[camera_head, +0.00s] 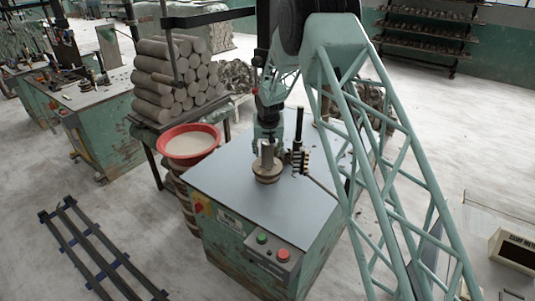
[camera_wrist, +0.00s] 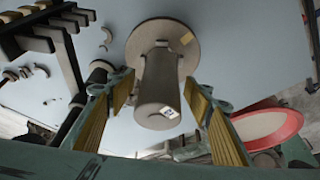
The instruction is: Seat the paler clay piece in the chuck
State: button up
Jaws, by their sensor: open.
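The grey-brown clay piece (camera_wrist: 158,85), a cylinder with a small white label near its end, stands on the round chuck (camera_wrist: 185,35). In the head view the piece (camera_head: 267,152) looks upright on the chuck (camera_head: 266,174) at the middle of the bench top. My gripper (camera_wrist: 159,88) is open, with its yellow-padded fingers on either side of the piece and a narrow gap visible at each side. In the head view my gripper (camera_head: 268,135) is just above and behind the piece. I cannot tell how deep the piece's base sits. No second piece shows for comparing shade.
A dark post (camera_head: 298,130) and a toothed rack stand right of the chuck. A red basin (camera_head: 188,142) is at the bench's left. A stack of clay logs (camera_head: 178,75) is behind it. Buttons (camera_head: 272,247) are on the front edge. The front bench top is clear.

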aim_at(268, 145)
jog(key=shift+v, duration=5.35)
jog(key=shift+d+r, duration=0.1)
jog(key=shift+r, duration=0.05)
